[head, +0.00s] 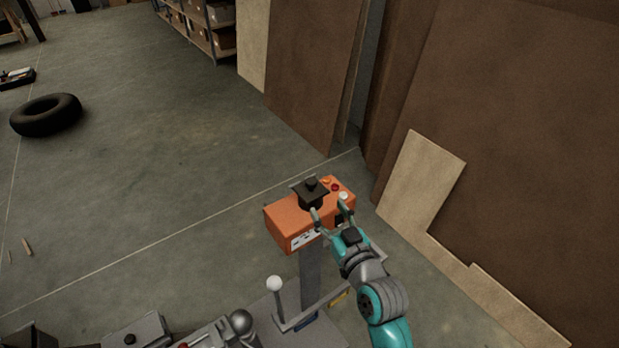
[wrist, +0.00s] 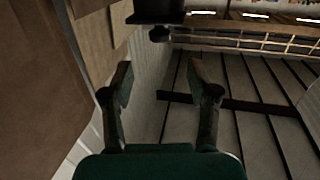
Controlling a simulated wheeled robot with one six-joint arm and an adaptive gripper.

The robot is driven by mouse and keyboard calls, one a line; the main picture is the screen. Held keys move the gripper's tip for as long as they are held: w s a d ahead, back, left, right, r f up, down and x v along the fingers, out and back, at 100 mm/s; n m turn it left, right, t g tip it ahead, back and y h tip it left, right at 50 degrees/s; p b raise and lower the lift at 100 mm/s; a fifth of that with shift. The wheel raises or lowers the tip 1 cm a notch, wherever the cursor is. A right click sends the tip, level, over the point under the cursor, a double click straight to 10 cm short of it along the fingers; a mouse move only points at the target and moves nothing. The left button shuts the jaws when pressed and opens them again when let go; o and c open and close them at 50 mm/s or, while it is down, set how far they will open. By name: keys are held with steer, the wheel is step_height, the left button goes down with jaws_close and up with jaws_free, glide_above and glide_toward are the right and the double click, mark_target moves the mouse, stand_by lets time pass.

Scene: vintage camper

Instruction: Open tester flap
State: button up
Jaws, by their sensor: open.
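An orange control box (head: 284,221) stands on a grey post in the head view. A black fixture with a flat plate and a knob (head: 311,188) sits on its top. I cannot tell for sure which part is the tester flap. My gripper (head: 330,209) is open at the right part of the box, close to the black fixture; contact cannot be told. In the wrist view my gripper (wrist: 159,78) has its two fingers apart with nothing between them. A black shape (wrist: 157,10) shows beyond them at the top edge, perhaps the fixture.
A red button (head: 335,187) is on the box top. A lever with a white ball (head: 274,284) rises below left of the box. Brown panels (head: 510,150) lean on the right. A tyre (head: 45,115) lies far left; the floor between is clear.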

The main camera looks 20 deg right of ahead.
mark_target(314, 186)
steer(key=w, duration=0.7)
steer(key=w+a, duration=0.1)
steer(key=w, duration=0.3)
steer(key=shift+r, duration=0.1)
steer(key=shift+c, duration=0.3)
jaws_close()
